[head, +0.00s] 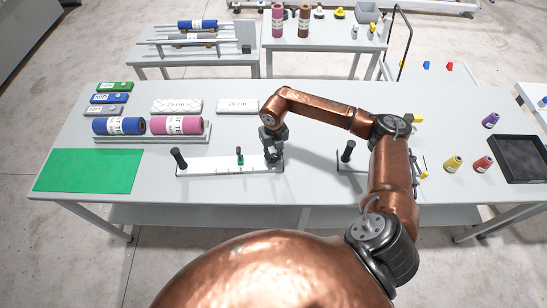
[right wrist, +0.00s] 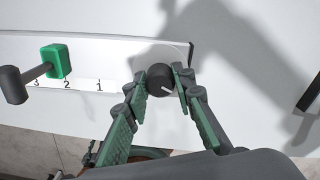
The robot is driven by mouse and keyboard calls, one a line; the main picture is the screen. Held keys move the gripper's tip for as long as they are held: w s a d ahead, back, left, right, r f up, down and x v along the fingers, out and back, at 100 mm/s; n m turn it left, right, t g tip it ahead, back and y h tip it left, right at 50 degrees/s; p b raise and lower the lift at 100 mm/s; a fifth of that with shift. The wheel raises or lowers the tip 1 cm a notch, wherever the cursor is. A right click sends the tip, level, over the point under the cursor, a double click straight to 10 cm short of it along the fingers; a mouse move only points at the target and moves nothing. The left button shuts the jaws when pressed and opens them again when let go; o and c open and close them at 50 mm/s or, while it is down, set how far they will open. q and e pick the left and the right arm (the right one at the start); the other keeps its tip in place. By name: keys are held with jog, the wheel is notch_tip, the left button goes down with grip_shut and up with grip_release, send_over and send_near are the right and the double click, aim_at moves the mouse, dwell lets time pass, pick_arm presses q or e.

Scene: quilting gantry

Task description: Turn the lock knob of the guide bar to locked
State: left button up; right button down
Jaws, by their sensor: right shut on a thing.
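The guide bar (head: 215,166) is a long white bar lying on the table, with a black upright handle (head: 178,157) at its left end. Its lock knob (right wrist: 158,76), round and dark with a pale pointer line toward the lower right of the picture, sits at the bar's end in the right wrist view. My right gripper (right wrist: 163,93) has a finger on each side of the knob and is shut on it. In the head view the right gripper (head: 273,152) hides the knob. A green block (right wrist: 56,61) stands by the number 2 on the bar's scale. My left gripper is not in view.
A green mat (head: 88,171) lies at the table's left. Another black handle (head: 347,151), thread spools (head: 453,163) and a black tray (head: 515,158) are to the right.

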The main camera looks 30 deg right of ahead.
aim_at(274, 155)
jog(key=n+b, duration=0.2)
jog(key=n, duration=0.2)
jog(key=shift+n, duration=0.4)
dwell(0.4)
jog(key=c, duration=1.6)
grip_release()
jog(key=shift+r, duration=0.15)
notch_tip(274, 155, up, 12)
jog(key=shift+f, duration=0.1)
